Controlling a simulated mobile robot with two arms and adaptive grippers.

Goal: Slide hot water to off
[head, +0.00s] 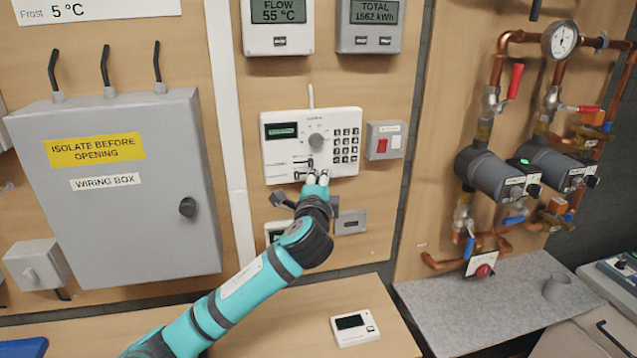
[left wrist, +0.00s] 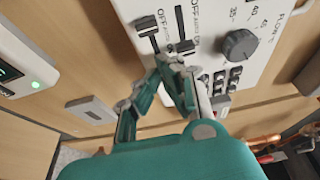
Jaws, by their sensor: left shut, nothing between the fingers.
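The white controller (head: 283,152) is on the wooden wall in the head view, with a small display, a round knob (head: 316,141), a keypad and two short slide switches at its lower middle. In the left wrist view the controller (left wrist: 215,75) shows two dark slots with sliders: one slider (left wrist: 148,31) and a second slider (left wrist: 184,46). OFF is printed by them; the smaller labels are too blurred to tell which is hot water. My left gripper (head: 317,180) is shut and empty at the panel's lower edge; its tips (left wrist: 168,64) are close to both sliders. Contact is unclear.
A grey switch box (head: 384,140) is right of the controller, and a small grey plate (head: 350,222) below it. A grey wiring box (head: 130,200) stands out at left. Pipes and pumps (head: 490,170) are at right. A small white device (head: 354,327) lies on the bench.

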